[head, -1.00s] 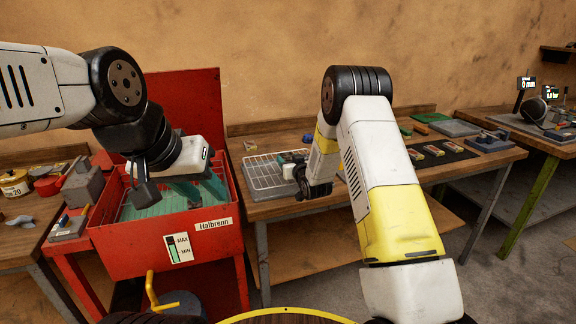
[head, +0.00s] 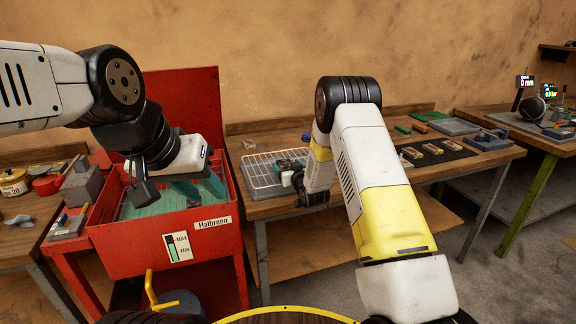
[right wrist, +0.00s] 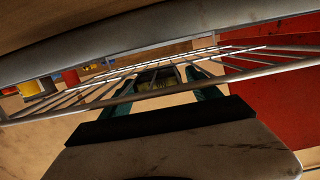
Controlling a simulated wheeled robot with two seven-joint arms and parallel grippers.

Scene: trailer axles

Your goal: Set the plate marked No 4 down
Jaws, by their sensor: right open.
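My right gripper (head: 291,166) is over the wire rack (head: 258,172) on the middle bench, partly hidden by its own wrist. In the right wrist view its teal fingers (right wrist: 163,82) stand apart close to the rack's wires (right wrist: 100,91). A small dark piece (right wrist: 158,78) shows between them; I cannot tell whether it is the plate. I can read no No 4 mark in any view. My left gripper (head: 198,189) points down into the red tank (head: 140,250) marked Halbrenn. Its teal fingers show apart, but their tips and anything between them are hard to make out.
The tank's raised red back panel (head: 190,100) stands left of the rack. A dark mat (head: 440,153) with several small coloured blocks and a grey plate (head: 455,127) lie right of my right arm. A left bench (head: 25,215) holds cans and blocks.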

